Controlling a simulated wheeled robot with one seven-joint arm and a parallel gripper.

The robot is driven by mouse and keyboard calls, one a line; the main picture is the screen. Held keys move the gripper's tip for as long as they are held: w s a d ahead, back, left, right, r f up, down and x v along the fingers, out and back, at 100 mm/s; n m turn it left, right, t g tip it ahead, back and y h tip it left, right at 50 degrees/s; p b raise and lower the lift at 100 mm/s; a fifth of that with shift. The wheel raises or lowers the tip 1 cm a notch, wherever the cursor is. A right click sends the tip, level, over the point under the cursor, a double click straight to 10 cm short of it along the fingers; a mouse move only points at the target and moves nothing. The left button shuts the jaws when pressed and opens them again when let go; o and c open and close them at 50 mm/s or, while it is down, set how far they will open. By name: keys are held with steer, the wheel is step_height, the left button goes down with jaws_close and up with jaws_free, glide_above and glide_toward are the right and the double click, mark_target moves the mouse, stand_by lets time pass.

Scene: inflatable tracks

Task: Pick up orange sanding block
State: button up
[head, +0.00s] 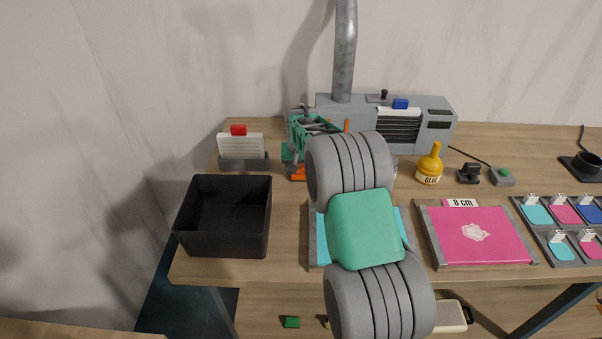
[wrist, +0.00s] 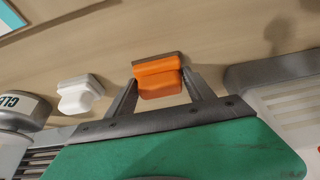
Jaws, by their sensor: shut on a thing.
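The orange sanding block (wrist: 158,77) is between the two dark fingers of my gripper (wrist: 160,88) in the wrist view. The fingers are shut on its sides. It is at the tabletop, and I cannot tell whether it is lifted. In the head view the orange block (head: 298,174) shows at the back left of the workbench, beside my arm. My gripper is hard to make out there, as my arm covers much of that area.
A white block (wrist: 80,94) stands beside the orange one, near a labelled container (wrist: 22,112). A black bin (head: 222,240) is at the front left. A holder with a white-and-red piece (head: 241,148) stands behind it. A yellow glue bottle (head: 429,166) and pink panel (head: 478,236) are right.

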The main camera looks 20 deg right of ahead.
mark_target(302, 166)
steer(key=shift+c, duration=0.3)
steer(key=shift+r, duration=0.5)
step_height(302, 166, up, 3)
steer(key=shift+s+d+f+b, duration=0.1)
steer(key=shift+s+b, duration=0.05)
steer(key=shift+b, duration=0.45)
steer(key=s+d+r+b, duration=0.2)
steer(key=s+r, duration=0.7)
steer(key=s, duration=0.4)
steer(key=shift+s+r+b, duration=0.15)
steer(key=shift+s+b, duration=0.1)
steer(key=shift+b, duration=0.1)
